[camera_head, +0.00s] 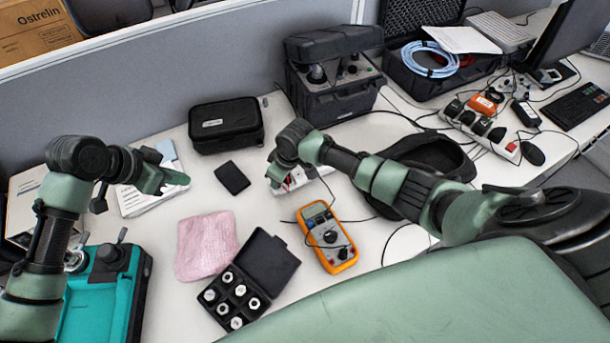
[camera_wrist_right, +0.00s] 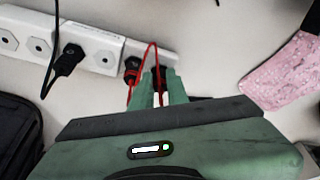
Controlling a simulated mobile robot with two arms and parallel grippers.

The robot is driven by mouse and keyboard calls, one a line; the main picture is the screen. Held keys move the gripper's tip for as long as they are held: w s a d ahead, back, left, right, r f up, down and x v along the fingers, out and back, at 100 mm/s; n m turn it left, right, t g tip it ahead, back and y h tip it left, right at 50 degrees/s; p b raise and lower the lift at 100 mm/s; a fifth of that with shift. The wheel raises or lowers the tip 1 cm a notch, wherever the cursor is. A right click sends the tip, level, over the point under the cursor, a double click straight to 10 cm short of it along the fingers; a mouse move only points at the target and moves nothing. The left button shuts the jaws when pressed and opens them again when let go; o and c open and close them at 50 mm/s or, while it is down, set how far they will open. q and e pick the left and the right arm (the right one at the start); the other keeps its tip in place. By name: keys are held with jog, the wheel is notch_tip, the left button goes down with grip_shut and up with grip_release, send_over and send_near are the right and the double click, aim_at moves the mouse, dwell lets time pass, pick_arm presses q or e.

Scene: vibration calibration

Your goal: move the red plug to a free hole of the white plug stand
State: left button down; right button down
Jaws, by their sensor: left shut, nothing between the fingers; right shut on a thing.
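The white plug stand (camera_wrist_right: 103,47) lies across the upper left of the right wrist view, a row of sockets with bare holes. A black plug (camera_wrist_right: 70,61) sits in it. A black-and-red plug (camera_wrist_right: 132,69) is at its right part, just left of my fingers. My right gripper (camera_wrist_right: 160,84) is shut on what looks like the red plug, a mostly hidden dark piece with a red cable looping above it. I cannot tell whether it is seated. In the head view my right gripper (camera_head: 275,178) is at the stand. My left gripper (camera_head: 180,179) is shut and empty over papers.
An orange multimeter (camera_head: 328,238) stands near the stand, with an open black case (camera_head: 270,262) of fittings and a pink cloth (camera_head: 207,247) to its left. A black wallet (camera_head: 232,178) lies behind. A black pouch (camera_head: 227,125) and black instrument box (camera_head: 335,75) line the partition.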

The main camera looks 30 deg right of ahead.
jog(key=shift+s+f, duration=0.1)
jog(key=shift+f, duration=0.05)
jog(key=c, duration=1.3)
grip_release()
jog(key=shift+d, duration=0.1)
jog(key=shift+p+v, duration=2.55)
jog(key=shift+p, duration=0.5)
jog(key=a+b+v, duration=0.1)
jog(key=v, duration=0.6)
jog(key=shift+d+r, duration=0.4)
jog(key=shift+d, duration=0.1)
